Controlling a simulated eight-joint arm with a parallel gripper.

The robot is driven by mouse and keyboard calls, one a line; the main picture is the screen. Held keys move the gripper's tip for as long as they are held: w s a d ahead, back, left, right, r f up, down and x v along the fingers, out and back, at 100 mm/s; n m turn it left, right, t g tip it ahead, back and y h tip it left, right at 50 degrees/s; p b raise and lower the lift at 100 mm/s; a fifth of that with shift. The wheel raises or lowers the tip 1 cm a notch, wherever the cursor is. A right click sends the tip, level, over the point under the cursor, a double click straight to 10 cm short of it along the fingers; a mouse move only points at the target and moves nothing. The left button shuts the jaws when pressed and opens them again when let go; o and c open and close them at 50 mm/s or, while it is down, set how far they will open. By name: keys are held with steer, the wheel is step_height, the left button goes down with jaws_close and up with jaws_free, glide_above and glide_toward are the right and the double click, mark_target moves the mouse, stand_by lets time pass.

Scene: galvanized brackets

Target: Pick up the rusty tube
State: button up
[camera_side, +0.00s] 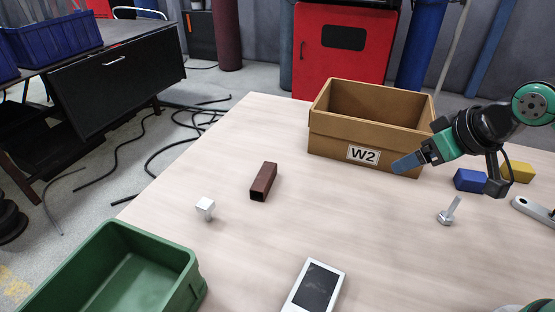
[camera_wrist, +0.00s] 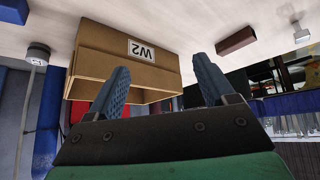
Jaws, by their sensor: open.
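The rusty tube (camera_side: 263,181) is a short, square, brown-red tube lying on the table left of the middle in the side view, with one open end facing the camera. It also shows at the upper right in the wrist view (camera_wrist: 236,41), beyond my gripper's fingers. My gripper (camera_side: 405,163) is at the right in the side view, in front of the cardboard box and well away from the tube. In the wrist view its two blue fingers (camera_wrist: 161,82) are spread apart with nothing between them.
A cardboard box (camera_side: 328,131) marked W2 stands at the back. A white cube-topped piece (camera_side: 205,207), a green bin (camera_side: 190,280), a screen device (camera_side: 316,287), a bolt (camera_side: 447,214) and blue (camera_side: 469,180) and yellow (camera_side: 520,171) blocks surround the work area. The table's middle is clear.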

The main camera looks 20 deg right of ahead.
steer(key=w+a+r+n+h, duration=0.2)
steer(key=w+n, duration=0.3)
steer(key=n, duration=0.2)
steer(key=n+t+h, duration=0.3)
steer(key=n+h, duration=0.3)
steer(key=n, duration=1.3)
glide_above(264, 177)
steer(key=s+a, duration=0.2)
steer(key=s, duration=0.1)
step_height(264, 177, down, 6)
steer(key=shift+f, duration=0.15)
steer(key=shift+a+f+n, duration=0.2)
steer(key=shift+a+n, duration=0.1)
steer(key=shift+n, duration=0.2)
steer(key=shift+h, duration=0.3)
step_height(264, 177, down, 7)
steer(key=shift+a+f, duration=0.1)
steer(key=x, duration=0.5)
jaws_close()
